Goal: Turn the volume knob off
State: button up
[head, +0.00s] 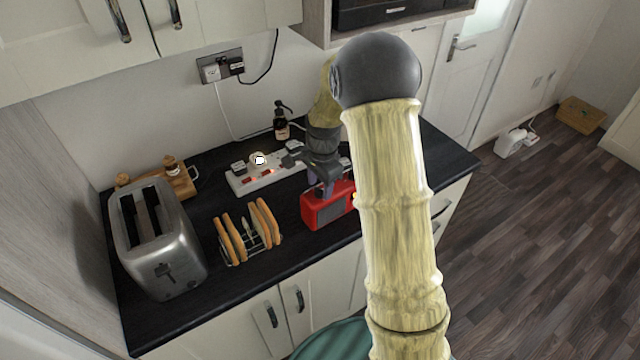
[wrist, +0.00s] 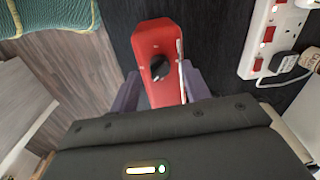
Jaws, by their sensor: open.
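The red radio (head: 316,214) stands on the dark counter, with its grey speaker front partly showing. In the wrist view, a narrow face of the red radio (wrist: 158,40) fills the middle. The black volume knob (wrist: 160,67) with a small light pointer sits on that face. The knob is not clear in the head view. My gripper (wrist: 160,78) is open, with one purple finger on each side of the radio's body near the knob. In the head view my gripper (head: 322,188) is just above the radio. Contact with the radio cannot be told.
A toast rack (head: 247,235) with toast and a metal toaster (head: 157,240) stand left of the radio. A white power strip (head: 265,177) with plugs lies behind it; it also shows in the wrist view (wrist: 262,40). A dark bottle (head: 281,128) stands near the wall.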

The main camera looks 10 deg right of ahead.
jog(key=shift+f, duration=0.7)
jog(key=c, duration=1)
